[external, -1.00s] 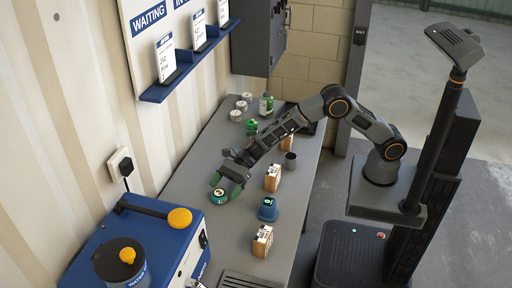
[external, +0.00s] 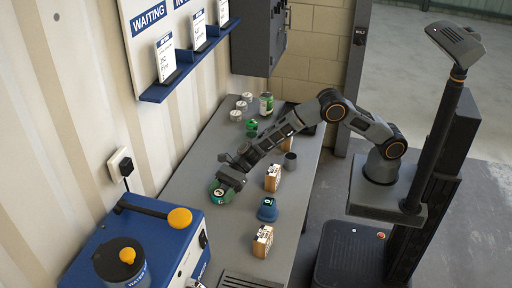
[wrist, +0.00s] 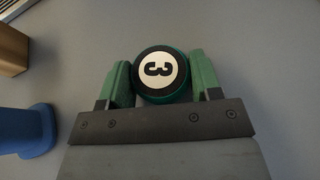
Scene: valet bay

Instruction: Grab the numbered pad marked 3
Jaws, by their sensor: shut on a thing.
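The numbered pad marked 3 (wrist: 159,69) is a round black and green disc with a white top and a black 3. It sits between the two green fingers of my gripper (wrist: 160,80) in the wrist view, with both fingers against its sides. In the external view the pad (external: 219,194) is at the left part of the grey bench, and my gripper (external: 226,187) is shut on it from above. Whether it touches the bench cannot be told.
A blue object (external: 267,209) and wooden blocks (external: 262,241) stand to the right on the bench. A blue machine (external: 165,240) is at the front left.

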